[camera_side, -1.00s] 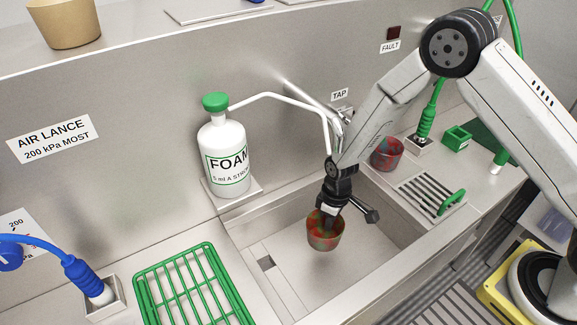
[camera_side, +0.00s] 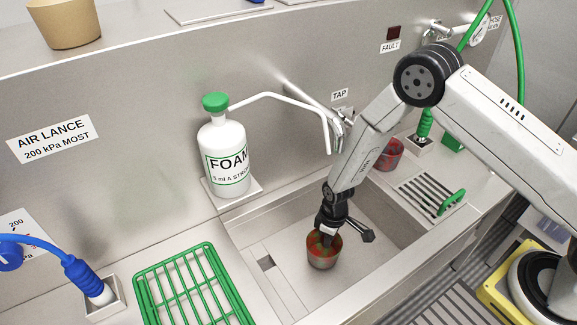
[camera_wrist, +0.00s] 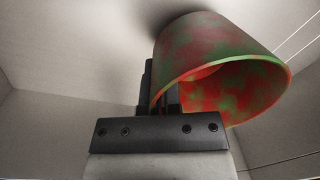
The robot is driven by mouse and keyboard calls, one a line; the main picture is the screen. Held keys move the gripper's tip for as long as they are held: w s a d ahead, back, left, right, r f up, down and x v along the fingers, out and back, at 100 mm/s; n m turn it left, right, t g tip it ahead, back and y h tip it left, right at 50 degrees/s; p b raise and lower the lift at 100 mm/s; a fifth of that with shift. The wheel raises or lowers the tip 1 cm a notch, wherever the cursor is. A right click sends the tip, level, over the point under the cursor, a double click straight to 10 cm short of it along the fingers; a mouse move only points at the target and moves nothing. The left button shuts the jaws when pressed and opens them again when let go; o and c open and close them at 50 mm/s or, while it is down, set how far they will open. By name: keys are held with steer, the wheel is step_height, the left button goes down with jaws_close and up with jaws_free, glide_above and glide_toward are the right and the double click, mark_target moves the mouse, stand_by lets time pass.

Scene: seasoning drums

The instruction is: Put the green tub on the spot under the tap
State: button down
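A tub (camera_side: 323,258), green with heavy red smears, is low in the sink. It also shows large and tilted in the wrist view (camera_wrist: 225,65), its rim facing the camera. My gripper (camera_side: 328,236) is shut on the tub's wall, with one finger inside the rim. I cannot tell whether the tub touches the sink floor. The tap label (camera_side: 339,96) is on the back wall, with metal pipework beside it, partly behind my arm. No marked spot under the tap is clear to me.
A white foam bottle (camera_side: 223,157) with a thin spout stands behind the sink (camera_side: 285,255). A second smeared tub (camera_side: 388,155) stands beyond my arm. A green rack (camera_side: 193,290) lies at front left, and a drain grate (camera_side: 425,193) at right. The sink's left floor is clear.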

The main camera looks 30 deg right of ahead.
steer(key=shift+f, duration=0.7)
steer(key=shift+f, duration=0.15)
steer(key=c, duration=0.8)
jaws_free()
steer(key=r, duration=0.8)
steer(key=d+r, duration=0.1)
steer(key=r, duration=0.3)
steer(key=shift+w+r, duration=0.15)
steer(key=shift+w, duration=0.1)
